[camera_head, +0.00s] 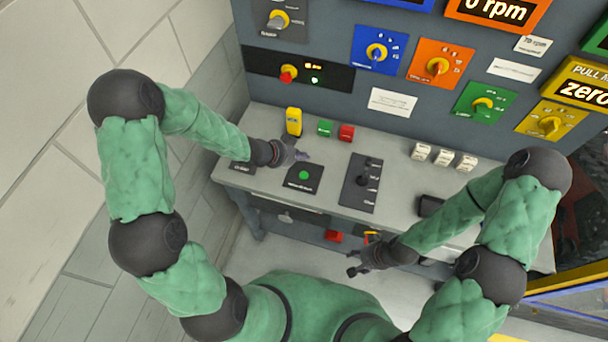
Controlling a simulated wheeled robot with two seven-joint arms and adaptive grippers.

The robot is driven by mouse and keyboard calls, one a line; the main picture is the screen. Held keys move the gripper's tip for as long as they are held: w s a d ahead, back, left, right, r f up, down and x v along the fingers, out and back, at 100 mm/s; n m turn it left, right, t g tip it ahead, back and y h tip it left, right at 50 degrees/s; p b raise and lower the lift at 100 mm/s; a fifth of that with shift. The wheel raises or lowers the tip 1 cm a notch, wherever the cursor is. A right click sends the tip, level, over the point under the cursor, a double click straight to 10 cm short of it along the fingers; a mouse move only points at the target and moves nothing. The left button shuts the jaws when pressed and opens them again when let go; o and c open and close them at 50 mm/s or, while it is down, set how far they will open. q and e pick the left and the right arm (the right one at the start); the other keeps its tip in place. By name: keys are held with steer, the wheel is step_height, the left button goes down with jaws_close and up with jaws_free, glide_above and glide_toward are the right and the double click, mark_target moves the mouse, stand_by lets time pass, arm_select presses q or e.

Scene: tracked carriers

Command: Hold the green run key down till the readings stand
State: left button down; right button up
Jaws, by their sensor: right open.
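A round green button (304,175) sits on a black plate on the grey bench top. A small green block (325,128) sits beside a red block (347,132) further back; I cannot tell from the labels which of the two green ones is the run key. My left gripper (302,155) is over the bench, just behind the round button and apart from it; its fingers are too small to read. My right gripper (354,264) is open and empty, low in front of the bench edge. The orange display (495,10) reads 0 rpm; a yellow one (585,92) reads zero.
A lever on a black plate (356,194) stands right of the round button. A yellow upright piece (294,121) stands behind my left gripper.

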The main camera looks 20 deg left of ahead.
arm_select(q)
steer(key=b, duration=0.7)
glide_above(302, 176)
step_height(302, 176, down, 7)
steer(key=shift+f, duration=0.1)
steer(key=shift+f+b, duration=0.35)
steer(key=shift+f, duration=0.25)
stand_by(0.5)
steer(key=shift+f, duration=0.4)
steer(key=shift+f+b, duration=0.45)
steer(key=shift+b, duration=0.1)
stand_by(2.7)
stand_by(1.5)
steer(key=shift+r+p, duration=0.9)
steer(key=shift+p, duration=0.05)
